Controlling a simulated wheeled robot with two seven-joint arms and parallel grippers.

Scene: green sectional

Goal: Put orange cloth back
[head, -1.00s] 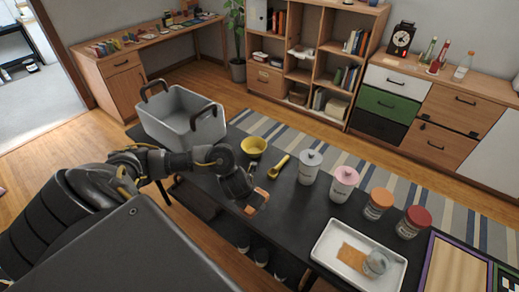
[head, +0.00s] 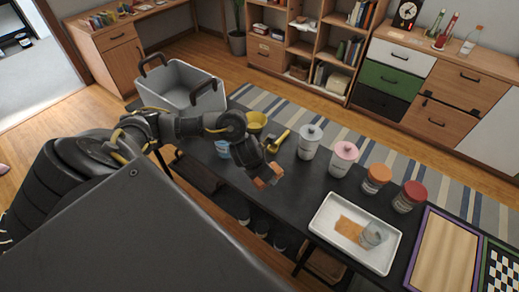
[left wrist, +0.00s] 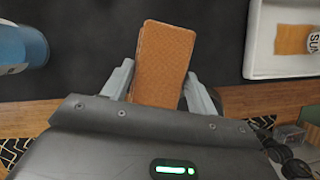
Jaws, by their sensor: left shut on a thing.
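My left gripper (head: 268,177) is shut on the orange cloth (left wrist: 164,62), a folded, textured orange-brown piece. In the left wrist view the cloth sits between the two fingers and sticks out beyond them. In the head view the gripper is over the near side of the black table (head: 305,190), with a small orange part of the cloth showing. I cannot tell how high it is above the table. My right gripper is not in view.
A white tray (head: 323,222) at right holds a flat orange patch (head: 350,228) and a glass jar (head: 373,236). A blue container (left wrist: 18,48) stands left of the gripper.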

